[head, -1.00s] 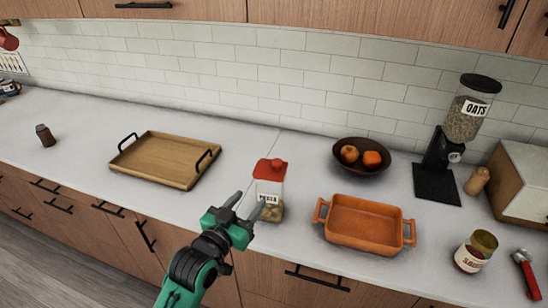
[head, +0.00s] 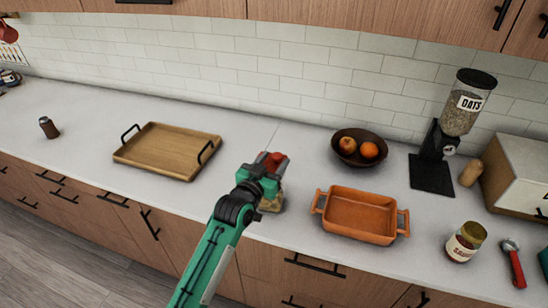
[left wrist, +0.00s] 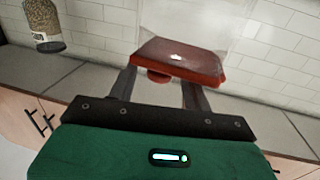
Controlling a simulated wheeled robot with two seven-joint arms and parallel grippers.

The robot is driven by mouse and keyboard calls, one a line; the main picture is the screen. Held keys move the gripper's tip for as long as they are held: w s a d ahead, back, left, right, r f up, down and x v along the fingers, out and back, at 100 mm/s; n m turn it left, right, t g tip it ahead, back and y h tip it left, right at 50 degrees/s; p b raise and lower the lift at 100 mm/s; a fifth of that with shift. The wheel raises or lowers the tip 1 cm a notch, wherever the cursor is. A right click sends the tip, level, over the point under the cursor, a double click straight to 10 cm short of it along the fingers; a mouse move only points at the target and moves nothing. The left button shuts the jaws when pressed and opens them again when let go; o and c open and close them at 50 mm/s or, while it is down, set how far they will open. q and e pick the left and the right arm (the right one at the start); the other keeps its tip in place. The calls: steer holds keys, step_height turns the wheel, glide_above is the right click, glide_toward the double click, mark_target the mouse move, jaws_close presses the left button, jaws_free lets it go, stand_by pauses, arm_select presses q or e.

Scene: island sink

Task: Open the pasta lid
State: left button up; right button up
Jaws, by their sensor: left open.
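The pasta jar (head: 272,204) stands upright on the counter, a clear container with a red lid (head: 274,160). My left gripper (head: 270,163) is at the lid, its arm covering much of the jar's front. In the left wrist view the red lid (left wrist: 178,60) shows closed on the clear jar (left wrist: 190,22), which appears upside down. The open fingers (left wrist: 162,88) reach to either side of the lid's knob; I cannot tell whether they touch it. My right gripper is not in view.
An orange baking dish (head: 360,216) stands close to the right of the jar. A wooden tray (head: 168,152) is to the left, a fruit bowl (head: 346,134) behind right. The counter between tray and jar is clear.

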arm_select(q)
steer(key=shift+w+d, duration=0.2)
steer(key=shift+w, duration=0.1)
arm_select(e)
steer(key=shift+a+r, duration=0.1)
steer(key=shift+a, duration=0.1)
arm_select(q)
jaws_close()
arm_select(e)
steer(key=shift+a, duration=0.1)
